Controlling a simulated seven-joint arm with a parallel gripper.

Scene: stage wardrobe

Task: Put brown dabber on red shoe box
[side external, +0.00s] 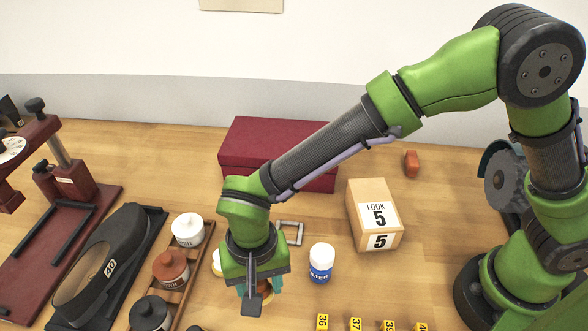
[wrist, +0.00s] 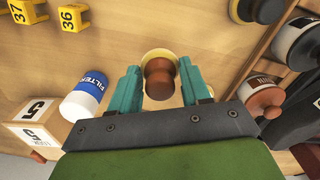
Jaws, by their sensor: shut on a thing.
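The brown dabber (wrist: 159,78) has a turned brown handle and a pale yellow round end. It stands between the two teal fingers of my gripper (wrist: 159,70) in the wrist view, and the gripper is shut on it. In the side view my gripper (side external: 254,290) is low over the front of the table and largely hides the dabber. Whether the dabber touches the table cannot be told. The red shoe box (side external: 243,146) is a dark red lidded box at the back of the table, behind my arm, which covers part of its front.
A white bottle with a blue label (side external: 321,263) and a cardboard box marked 5 (side external: 366,205) stand right of my gripper. A rack with white, brown (side external: 171,270) and black jars is at left. A small metal frame (side external: 292,232) lies behind the gripper. Yellow number markers (side external: 355,324) line the front.

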